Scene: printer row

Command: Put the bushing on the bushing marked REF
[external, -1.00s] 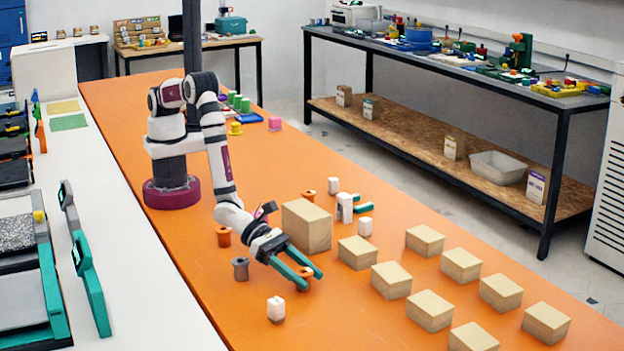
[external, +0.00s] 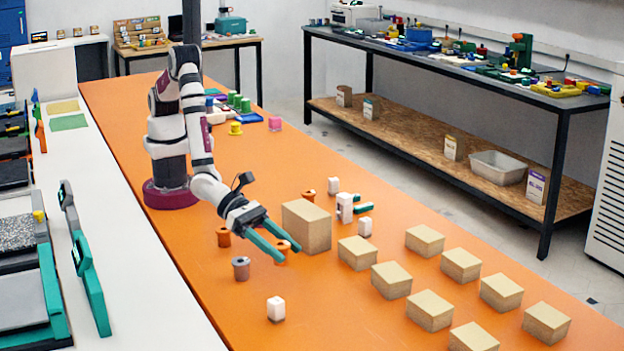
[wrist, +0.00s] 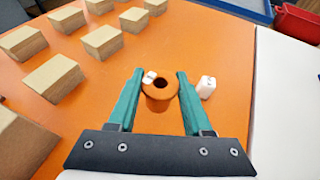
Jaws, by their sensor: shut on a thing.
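My gripper (external: 279,252) is shut on an orange bushing (wrist: 160,98). In the wrist view the bushing is upright between the two teal fingers, its dark hole facing the camera. A small white patch shows at its rim; I cannot tell what it is. In the external view the fingers partly hide this bushing (external: 283,260). A grey-brown bushing (external: 241,269) stands left of my gripper, apart from it. Another orange bushing (external: 223,238) stands behind that one, and one more (external: 308,196) lies farther back. I cannot read a REF mark on any of them.
A white block (external: 276,309) stands in front of my gripper. A large cardboard box (external: 307,226) is close on the right, with several smaller boxes (external: 391,279) beyond. White blocks (external: 345,207) and green pieces (external: 363,208) are behind. The orange table's front left is mostly clear.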

